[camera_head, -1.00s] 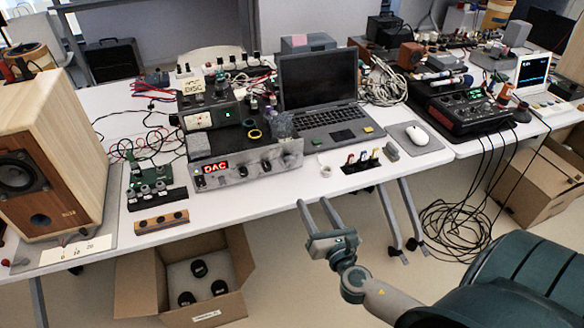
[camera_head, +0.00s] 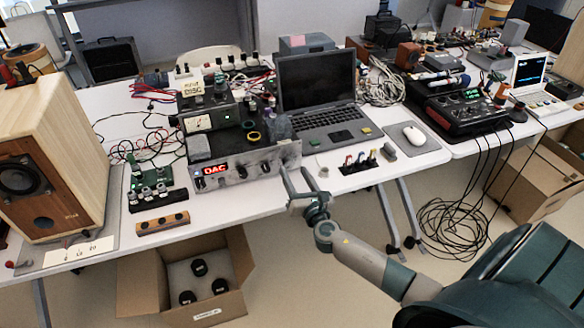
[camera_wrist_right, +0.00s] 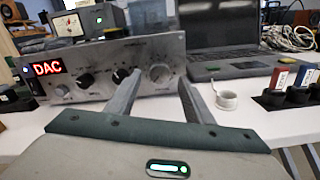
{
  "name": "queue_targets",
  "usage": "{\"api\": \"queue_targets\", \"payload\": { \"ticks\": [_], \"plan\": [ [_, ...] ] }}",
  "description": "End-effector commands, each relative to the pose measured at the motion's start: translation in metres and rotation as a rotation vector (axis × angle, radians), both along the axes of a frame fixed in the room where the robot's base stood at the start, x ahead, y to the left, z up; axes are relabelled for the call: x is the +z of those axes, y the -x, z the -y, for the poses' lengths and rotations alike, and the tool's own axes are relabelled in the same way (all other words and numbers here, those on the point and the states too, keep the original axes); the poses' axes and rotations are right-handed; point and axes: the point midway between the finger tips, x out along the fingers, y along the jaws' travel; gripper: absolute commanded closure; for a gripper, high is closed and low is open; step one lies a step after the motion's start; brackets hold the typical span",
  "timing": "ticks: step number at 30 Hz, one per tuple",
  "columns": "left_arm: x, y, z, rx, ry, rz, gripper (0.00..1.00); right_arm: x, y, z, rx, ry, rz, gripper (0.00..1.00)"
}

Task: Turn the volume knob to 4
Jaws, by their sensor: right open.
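A silver amplifier box (camera_head: 222,182) with a red lit "DAC" display (camera_head: 215,168) stands near the table's front edge. In the right wrist view its front panel (camera_wrist_right: 105,52) carries two black knobs (camera_wrist_right: 120,76) and a larger silver knob (camera_wrist_right: 160,74) at the right; I cannot read their scales or tell which is marked volume. My right gripper (camera_head: 293,168) is open and empty, just in front of the panel's right end. In the wrist view its fingers (camera_wrist_right: 158,80) point at the panel, with the silver knob between the tips, seemingly apart from it. My left gripper is not in view.
A laptop (camera_head: 325,105) stands right of the box. A small white cup (camera_wrist_right: 226,99) and a holder with coloured plugs (camera_head: 360,163) sit close to the right gripper. A wooden speaker (camera_head: 55,160) is at the left. An open carton (camera_head: 225,305) lies below the table.

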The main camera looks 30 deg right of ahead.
Motion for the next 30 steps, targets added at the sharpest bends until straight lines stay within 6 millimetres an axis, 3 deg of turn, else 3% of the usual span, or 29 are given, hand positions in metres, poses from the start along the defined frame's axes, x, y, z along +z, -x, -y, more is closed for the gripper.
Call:
{"api": "queue_targets", "payload": {
  "ticks": [7,20,25,30],
  "plan": [
    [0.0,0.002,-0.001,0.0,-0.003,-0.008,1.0,0.0,-0.026,0.006,0.0,0.001,0.0,0.53],
    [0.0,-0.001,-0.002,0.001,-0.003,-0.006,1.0,0.0,-0.031,0.007,0.0,0.0,0.0,0.53],
    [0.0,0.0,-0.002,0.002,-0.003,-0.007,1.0,0.0,-0.031,0.007,0.0,0.0,0.0,0.93],
    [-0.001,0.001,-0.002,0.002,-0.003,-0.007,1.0,0.0,-0.031,0.007,0.0,-0.002,0.0,0.94]
  ]
}}
